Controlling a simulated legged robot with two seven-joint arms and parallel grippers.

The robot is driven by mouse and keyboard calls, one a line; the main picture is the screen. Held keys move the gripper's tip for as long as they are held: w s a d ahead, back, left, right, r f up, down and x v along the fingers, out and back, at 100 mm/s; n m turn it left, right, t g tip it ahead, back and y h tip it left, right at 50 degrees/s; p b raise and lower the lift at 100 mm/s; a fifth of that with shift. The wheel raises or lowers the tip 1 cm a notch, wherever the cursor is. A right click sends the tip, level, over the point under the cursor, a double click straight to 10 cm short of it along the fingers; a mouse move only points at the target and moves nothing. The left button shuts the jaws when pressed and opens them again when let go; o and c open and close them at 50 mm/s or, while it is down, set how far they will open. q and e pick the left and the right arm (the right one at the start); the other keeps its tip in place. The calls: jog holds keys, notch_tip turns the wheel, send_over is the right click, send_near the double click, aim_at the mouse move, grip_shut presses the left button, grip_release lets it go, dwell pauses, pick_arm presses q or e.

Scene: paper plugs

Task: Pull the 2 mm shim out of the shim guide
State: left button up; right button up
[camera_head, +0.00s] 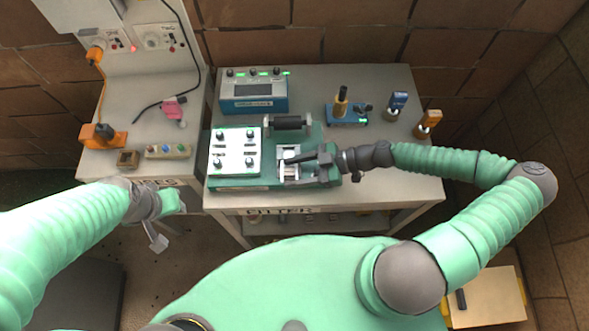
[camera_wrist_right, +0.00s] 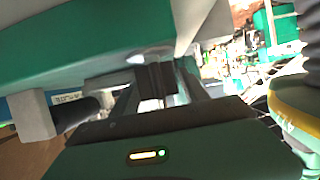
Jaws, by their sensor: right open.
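The shim guide (camera_head: 288,153) appears to be the small pale metal fixture on the green base plate (camera_head: 240,184), right of a white plate with dark knobs. My right gripper (camera_head: 298,164) is open at this fixture and covers part of it. In the right wrist view, a dark grey upright piece (camera_wrist_right: 155,82) stands between the fingers of my right gripper (camera_wrist_right: 160,92); I cannot tell if it is the 2 mm shim or if the fingers touch it. My left gripper (camera_head: 160,226) hangs in front of the left bench, away from the fixture; its jaw state is unclear.
A white knobbed plate (camera_head: 235,151) and a dark roller (camera_head: 287,122) sit close to the fixture. A teal instrument box (camera_head: 253,93) stands behind. A blue stand (camera_head: 346,112) and blue and orange tools are at the back right. The bench's right front is clear.

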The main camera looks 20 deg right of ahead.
jog(key=shift+d, duration=0.1)
jog(key=shift+c, duration=1.7)
jog(key=shift+a+r, duration=0.1)
jog(key=shift+a, duration=0.45)
grip_shut()
jog(key=shift+c, duration=1.7)
grip_release()
jog(key=shift+d, duration=0.25)
grip_shut()
